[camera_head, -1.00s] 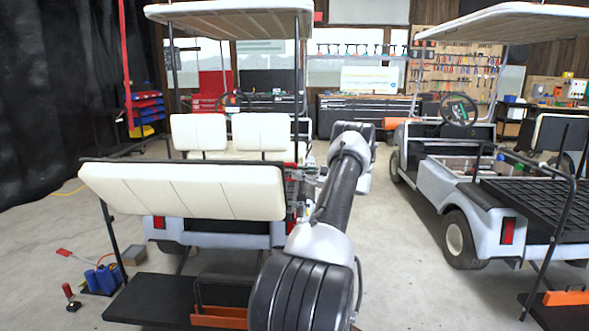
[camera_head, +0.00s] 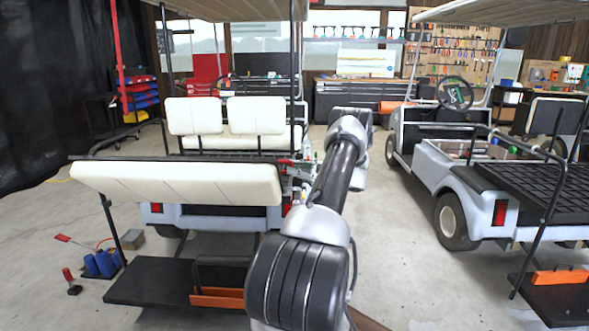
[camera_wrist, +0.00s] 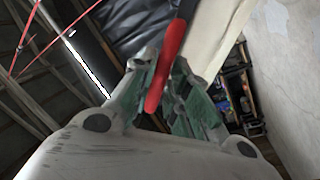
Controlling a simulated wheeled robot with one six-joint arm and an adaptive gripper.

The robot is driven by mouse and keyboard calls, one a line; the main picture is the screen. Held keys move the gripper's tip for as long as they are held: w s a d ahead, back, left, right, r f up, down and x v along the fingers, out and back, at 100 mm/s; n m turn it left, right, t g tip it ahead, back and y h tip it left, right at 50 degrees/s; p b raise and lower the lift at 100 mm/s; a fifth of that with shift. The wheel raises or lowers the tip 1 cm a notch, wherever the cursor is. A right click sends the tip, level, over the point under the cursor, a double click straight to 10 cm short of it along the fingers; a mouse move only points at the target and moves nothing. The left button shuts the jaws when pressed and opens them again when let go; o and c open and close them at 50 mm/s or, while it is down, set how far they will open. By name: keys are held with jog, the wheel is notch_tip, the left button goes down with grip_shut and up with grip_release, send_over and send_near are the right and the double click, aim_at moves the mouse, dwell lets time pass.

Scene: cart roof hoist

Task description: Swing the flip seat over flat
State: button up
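The flip seat (camera_head: 175,182) is a long cream padded panel at the rear of the left cart, tilted with its broad face toward me, not flat. My gripper (camera_head: 291,172) is at the seat's right end, small and partly hidden behind my arm in the head view. In the wrist view, a red grip (camera_wrist: 168,68) on a dark bar lies between the green-padded fingers of my gripper (camera_wrist: 164,85), which look closed around it. A cream surface, probably the seat, shows beyond the fingers.
A black footplate (camera_head: 150,281) juts out below the seat. A second cart (camera_head: 500,195) stands to the right, with clear floor between the carts.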

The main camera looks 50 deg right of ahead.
dwell(0.3)
jog(key=v, duration=1.2)
grip_shut()
